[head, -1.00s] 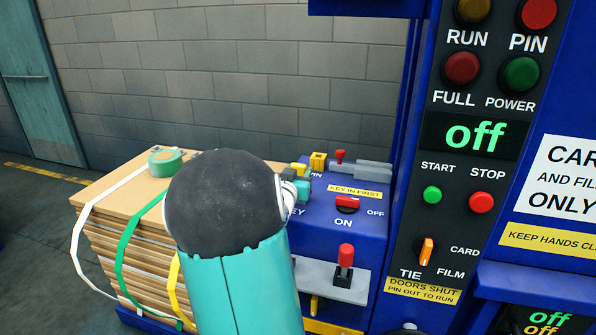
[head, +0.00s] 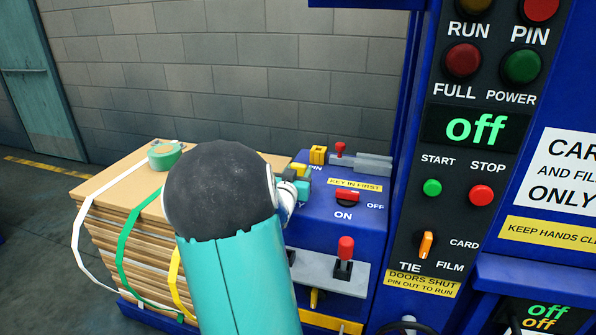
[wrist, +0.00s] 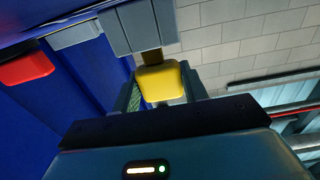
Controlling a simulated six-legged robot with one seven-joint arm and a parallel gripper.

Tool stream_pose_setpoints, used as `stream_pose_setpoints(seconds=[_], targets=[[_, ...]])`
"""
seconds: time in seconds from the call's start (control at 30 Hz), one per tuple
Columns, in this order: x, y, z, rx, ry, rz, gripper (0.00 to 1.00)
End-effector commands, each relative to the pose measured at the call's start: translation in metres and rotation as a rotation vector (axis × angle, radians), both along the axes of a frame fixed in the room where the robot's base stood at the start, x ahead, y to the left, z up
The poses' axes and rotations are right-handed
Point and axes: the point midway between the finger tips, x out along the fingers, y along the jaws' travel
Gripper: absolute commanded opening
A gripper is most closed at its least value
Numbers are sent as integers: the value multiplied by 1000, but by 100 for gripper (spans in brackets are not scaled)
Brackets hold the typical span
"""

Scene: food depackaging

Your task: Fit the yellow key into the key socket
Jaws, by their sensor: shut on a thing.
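The yellow key (wrist: 160,83) is between the two fingers of my gripper (wrist: 162,92) in the wrist view. Its brownish shaft (wrist: 152,58) points at a grey block (wrist: 140,25), which may be the key socket. The shaft's tip meets the block's edge in the picture, but I cannot tell whether it is inside, touching or just in front. In the head view my gripper (head: 299,186) is at the left end of the blue console (head: 325,222), mostly behind my arm. A small yellow part (head: 298,167) shows there. The socket is not clearly visible in this view.
A yellow block (head: 318,155), a red-topped pin (head: 339,149) and a grey latch (head: 373,163) stand along the console's back. A red switch (head: 346,196) and a red-knobbed lever (head: 345,250) are nearby. Strapped cardboard (head: 115,205) lies left.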

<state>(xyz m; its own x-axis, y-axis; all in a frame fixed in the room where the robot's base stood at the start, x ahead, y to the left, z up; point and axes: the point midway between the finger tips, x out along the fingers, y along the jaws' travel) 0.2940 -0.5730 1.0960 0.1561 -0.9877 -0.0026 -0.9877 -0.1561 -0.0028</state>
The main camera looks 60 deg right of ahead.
Motion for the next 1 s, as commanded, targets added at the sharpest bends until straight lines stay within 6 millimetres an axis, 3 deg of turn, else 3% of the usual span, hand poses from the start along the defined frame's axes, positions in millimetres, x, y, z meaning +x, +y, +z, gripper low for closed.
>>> stream_pose_setpoints(seconds=[0.3, 0.33, 0.43, 0.47, 0.77, 1.0], targets=[[0, 0, -8, 1, 0, 0, 20], [0, 0, -8, 1, -1, 0, 47], [0, 0, -7, 1, -1, 0, 67], [0, 0, -7, 1, -1, 0, 69], [0, 2, -7, 1, -1, 1, 69], [-4, 31, -7, 1, -3, 3, 69]])
